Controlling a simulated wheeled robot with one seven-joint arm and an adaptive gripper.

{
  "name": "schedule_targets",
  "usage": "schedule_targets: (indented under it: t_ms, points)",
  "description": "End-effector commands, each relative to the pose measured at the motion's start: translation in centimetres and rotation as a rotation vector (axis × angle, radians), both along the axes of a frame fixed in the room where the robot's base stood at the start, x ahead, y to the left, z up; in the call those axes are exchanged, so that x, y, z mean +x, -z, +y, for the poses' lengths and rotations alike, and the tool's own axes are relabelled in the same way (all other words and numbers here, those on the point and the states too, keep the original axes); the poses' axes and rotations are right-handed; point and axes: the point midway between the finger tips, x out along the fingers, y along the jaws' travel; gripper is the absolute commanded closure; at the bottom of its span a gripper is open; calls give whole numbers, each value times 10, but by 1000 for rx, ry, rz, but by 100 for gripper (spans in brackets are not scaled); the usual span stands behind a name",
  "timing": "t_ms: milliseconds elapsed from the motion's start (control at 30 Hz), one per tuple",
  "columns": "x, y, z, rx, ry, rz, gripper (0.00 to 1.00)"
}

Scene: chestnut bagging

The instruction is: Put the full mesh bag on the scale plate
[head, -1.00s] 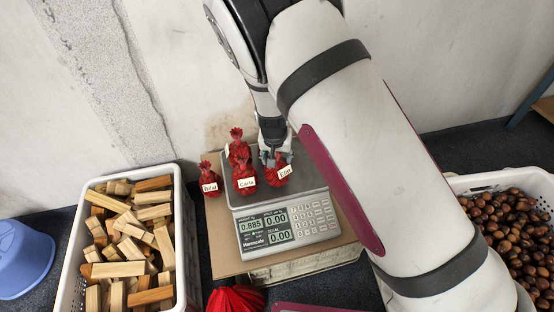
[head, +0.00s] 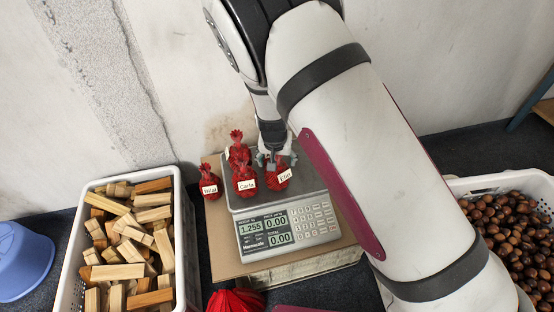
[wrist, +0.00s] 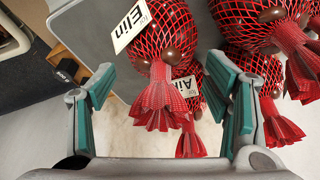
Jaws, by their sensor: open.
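A full red mesh bag labelled Elin (head: 277,181) rests on the grey scale plate (head: 308,183), at the right of the other bags there. In the wrist view the Elin bag (wrist: 180,38) has its gathered neck between my fingers, with gaps on both sides. My gripper (head: 274,160) is open just above and behind the bag in the head view; the wrist view shows both spread fingers of my gripper (wrist: 165,110). The scale display (head: 251,228) reads 1.255.
The Carla bag (head: 245,182) and another red bag (head: 238,150) stand on the plate, close to Elin. The Bilal bag (head: 209,184) stands left of the plate. A crate of wood blocks (head: 67,270) is at left, a crate of chestnuts (head: 475,184) at right.

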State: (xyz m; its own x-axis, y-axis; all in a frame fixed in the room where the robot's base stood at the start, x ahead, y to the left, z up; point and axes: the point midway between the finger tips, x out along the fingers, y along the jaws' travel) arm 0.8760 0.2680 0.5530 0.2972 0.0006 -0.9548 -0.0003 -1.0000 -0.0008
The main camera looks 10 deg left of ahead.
Motion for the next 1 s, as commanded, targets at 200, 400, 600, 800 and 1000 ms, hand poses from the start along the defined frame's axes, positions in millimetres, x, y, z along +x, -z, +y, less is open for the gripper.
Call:
schedule_targets:
  t_ms: [200, 400, 600, 800, 1000]
  points:
    - [-13, -43, 1, 3, -2, -2, 29]
    - [-25, -81, 1, 2, -2, -1, 29]
    - [-32, -103, 0, 1, 0, 0, 29]
    - [-34, -109, 0, 1, 0, 0, 29]
    - [-34, -110, -1, 2, 0, 1, 29]
